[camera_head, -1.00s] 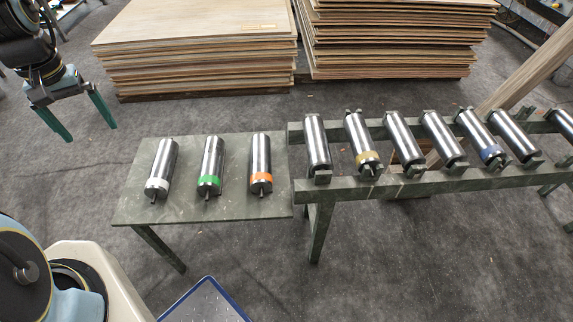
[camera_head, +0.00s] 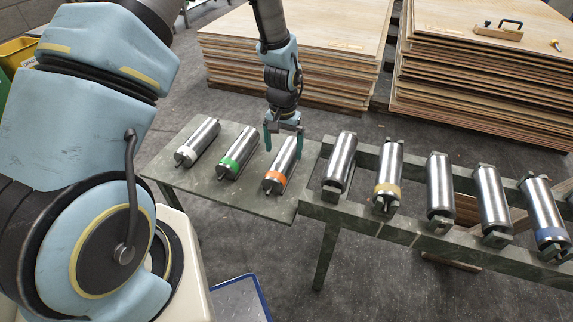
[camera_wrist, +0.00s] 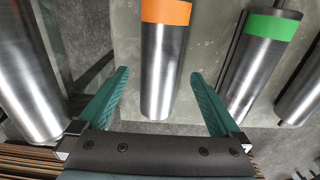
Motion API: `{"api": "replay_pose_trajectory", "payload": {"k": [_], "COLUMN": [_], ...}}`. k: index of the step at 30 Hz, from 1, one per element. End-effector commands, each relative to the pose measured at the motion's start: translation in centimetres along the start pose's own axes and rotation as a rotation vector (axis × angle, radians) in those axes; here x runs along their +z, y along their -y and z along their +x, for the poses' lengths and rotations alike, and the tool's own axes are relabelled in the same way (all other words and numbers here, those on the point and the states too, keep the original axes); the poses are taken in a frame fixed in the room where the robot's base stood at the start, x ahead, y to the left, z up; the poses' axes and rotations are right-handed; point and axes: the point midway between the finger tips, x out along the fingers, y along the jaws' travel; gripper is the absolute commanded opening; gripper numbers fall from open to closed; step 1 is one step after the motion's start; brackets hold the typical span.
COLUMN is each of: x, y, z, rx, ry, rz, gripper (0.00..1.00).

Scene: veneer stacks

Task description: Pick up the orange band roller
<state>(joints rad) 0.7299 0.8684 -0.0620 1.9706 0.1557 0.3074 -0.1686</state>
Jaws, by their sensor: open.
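The orange band roller (camera_head: 281,166) is a steel cylinder with an orange band at its near end. It lies on the small green table (camera_head: 190,181), rightmost of three rollers there. My gripper (camera_head: 284,142) is open above its far half, with a finger on each side in the head view. In the wrist view the orange band roller (camera_wrist: 161,75) lies between the two teal fingers of my gripper (camera_wrist: 162,100), with a gap on both sides. I cannot tell how far the fingertips are above the table.
The green band roller (camera_head: 238,151) and the white band roller (camera_head: 198,142) lie to the left. A roller frame (camera_head: 345,212) with several rollers stands close on the right; its nearest roller (camera_head: 340,162) is near my gripper. Veneer stacks (camera_head: 300,45) stand behind.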

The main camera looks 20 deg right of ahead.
Motion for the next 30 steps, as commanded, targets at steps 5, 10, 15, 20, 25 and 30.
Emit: {"api": "replay_pose_trajectory", "payload": {"k": [5,10,15,20,25,30], "x": [0.0,0.0,-0.1,-0.1,-0.2,-0.2], "y": [0.0,0.0,0.0,0.0,0.0,0.0], "z": [1.3,3.1,5.5,6.4,6.4,6.4], "rx": [0.000,-0.001,-0.001,0.000,0.000,0.000], "ry": [0.000,0.004,0.002,0.000,-0.001,-0.001], "rz": [0.000,0.002,0.000,-0.001,0.000,0.000], "gripper": [1.00,1.00,1.00,1.00,1.00,0.84]}}
